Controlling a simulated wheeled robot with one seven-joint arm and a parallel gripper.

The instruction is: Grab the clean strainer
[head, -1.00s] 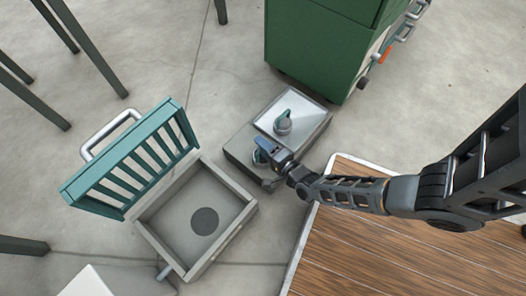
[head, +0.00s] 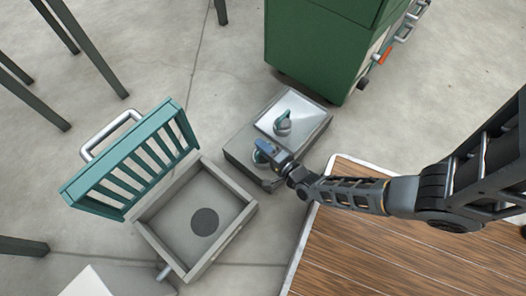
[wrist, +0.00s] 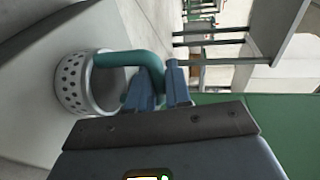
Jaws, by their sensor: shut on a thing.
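A strainer with a pale perforated metal cup (wrist: 75,83) and a teal loop handle (wrist: 135,60) fills the left of the wrist view. My gripper (wrist: 163,85) is shut on the handle, with its blue fingers at the handle's right end; the exact contact is partly hidden. In the head view, this strainer (head: 260,156) is at the near side of a grey two-part stand, mostly hidden by my gripper (head: 268,150). A second strainer (head: 283,124) with a teal handle stands on the shiny plate behind it. The held cup looks clean.
The grey stand (head: 238,148) lies between a green cabinet (head: 315,55) and a wooden-topped platform (head: 400,255). An open grey basin (head: 170,215) with a teal slatted lid (head: 125,170) is at the left. Bare floor (head: 200,100) lies behind.

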